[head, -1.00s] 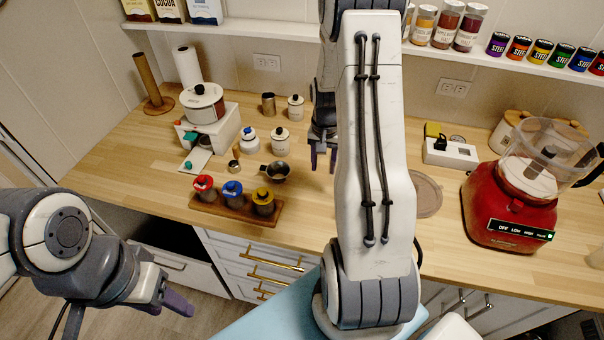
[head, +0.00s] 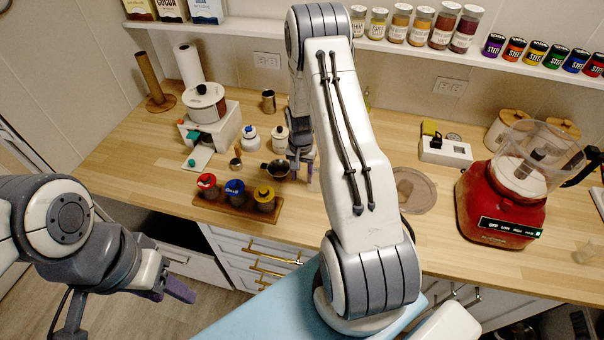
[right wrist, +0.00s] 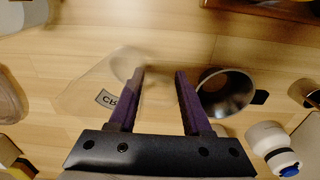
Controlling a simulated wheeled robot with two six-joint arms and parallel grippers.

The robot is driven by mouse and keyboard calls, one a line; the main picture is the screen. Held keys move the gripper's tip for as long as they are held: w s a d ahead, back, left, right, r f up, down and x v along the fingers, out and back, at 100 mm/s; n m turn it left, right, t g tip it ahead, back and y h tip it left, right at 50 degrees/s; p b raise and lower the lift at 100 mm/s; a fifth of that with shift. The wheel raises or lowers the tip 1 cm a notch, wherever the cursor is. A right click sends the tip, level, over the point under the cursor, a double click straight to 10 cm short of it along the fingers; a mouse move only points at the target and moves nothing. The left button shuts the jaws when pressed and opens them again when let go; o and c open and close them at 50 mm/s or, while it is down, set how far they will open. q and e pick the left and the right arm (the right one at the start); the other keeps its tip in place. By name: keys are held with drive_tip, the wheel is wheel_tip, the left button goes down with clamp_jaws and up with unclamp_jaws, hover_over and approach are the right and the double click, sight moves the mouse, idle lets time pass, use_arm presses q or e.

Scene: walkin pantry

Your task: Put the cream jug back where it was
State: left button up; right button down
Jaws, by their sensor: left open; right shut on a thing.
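The cream jug is clear and hard to make out. In the right wrist view the clear jug (right wrist: 92,82), with a dark label reading "CR", lies between and to the left of my right fingers. My right gripper (right wrist: 160,78) is shut on it, with its two purple fingers apart; exactly which part they grip is unclear. In the head view my right gripper (head: 302,170) is low over the counter, just right of a small dark pan (head: 279,169); the jug cannot be made out there. My left gripper (head: 180,290) is open and empty, in front of the counter.
A wooden rack (head: 236,209) with red, blue and yellow lidded jars stands at the counter front. White canisters (head: 250,139) and a metal cup (head: 268,101) are behind the pan. A round mat (head: 430,190) and red blender (head: 495,205) are to the right.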

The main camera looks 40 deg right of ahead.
drive_tip(key=shift+f, duration=0.1)
drive_tip(key=c, duration=0.6)
unclamp_jaws()
